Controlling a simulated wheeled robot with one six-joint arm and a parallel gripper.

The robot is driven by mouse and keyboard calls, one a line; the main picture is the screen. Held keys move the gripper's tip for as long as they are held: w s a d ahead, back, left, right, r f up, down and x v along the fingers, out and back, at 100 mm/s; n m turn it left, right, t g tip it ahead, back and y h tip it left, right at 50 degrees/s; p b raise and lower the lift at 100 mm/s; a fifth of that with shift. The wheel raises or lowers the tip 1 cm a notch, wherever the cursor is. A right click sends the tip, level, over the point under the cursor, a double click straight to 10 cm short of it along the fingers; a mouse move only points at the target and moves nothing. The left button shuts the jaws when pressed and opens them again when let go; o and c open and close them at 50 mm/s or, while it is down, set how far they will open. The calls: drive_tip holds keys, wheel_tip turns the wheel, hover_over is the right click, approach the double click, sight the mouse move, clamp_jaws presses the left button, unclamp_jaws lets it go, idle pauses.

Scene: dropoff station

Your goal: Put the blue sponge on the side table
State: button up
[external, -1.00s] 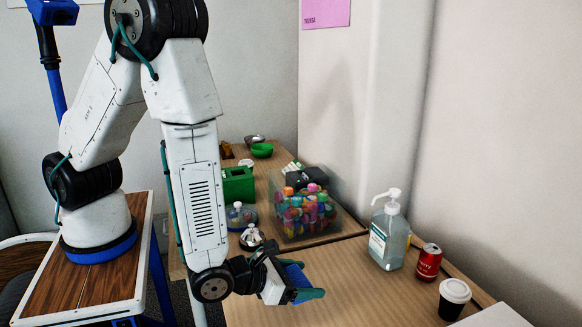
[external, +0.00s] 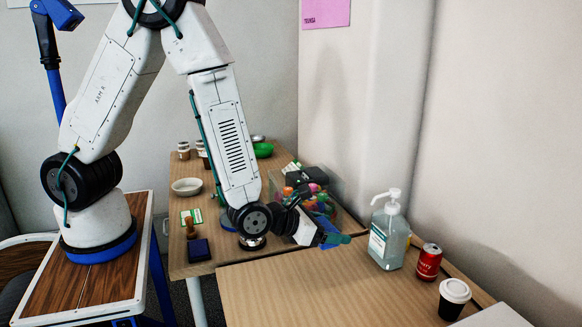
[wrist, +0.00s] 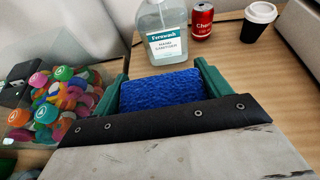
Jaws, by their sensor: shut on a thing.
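My gripper (external: 335,239) is shut on the blue sponge (external: 328,232), which sits between its green fingers. In the wrist view the sponge (wrist: 160,90) shows a rough blue face, with a green finger of my gripper (wrist: 162,85) on each side. My gripper holds it above the back part of the nearer wooden table (external: 290,290), left of the hand sanitizer bottle. Which of the two tables is the side table I cannot tell for certain.
The sanitizer bottle (external: 390,237), red can (external: 428,263) and lidded cup (external: 453,298) stand on the nearer table's right side. The nearer table's front left is clear.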

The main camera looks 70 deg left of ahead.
drive_tip(key=w+a+r+n+y, duration=0.1)
drive_tip(key=w+a+r, duration=0.25)
drive_tip(key=a, duration=0.35)
drive_tip(key=w+a+r+n+y, duration=0.1)
drive_tip(key=w+a+r+y, duration=0.15)
drive_tip(key=a+r, duration=0.4)
drive_tip(key=a+n+g+y, duration=0.4)
drive_tip(key=a+n+y, duration=0.25)
drive_tip(key=a, duration=0.75)
drive_tip(key=s+a+f+n+g+y, duration=0.1)
drive_tip(key=s+a+f+n+g, duration=0.15)
drive_tip(key=a+n+g, duration=0.4)
drive_tip(key=s+a+f+n+g+y, duration=0.1)
drive_tip(key=s+a+f+n+g, duration=0.1)
drive_tip(key=s+a+n+g, duration=0.35)
drive_tip(key=m+t+h, duration=1.3)
drive_tip(key=m+t, duration=0.3)
drive_tip(key=m, duration=0.5)
hover_over(266, 166)
drive_tip(key=f, duration=1.2)
drive_tip(key=shift+d+f, duration=0.2)
drive_tip(key=shift+d, duration=0.1)
drive_tip(key=shift+f, duration=2.1)
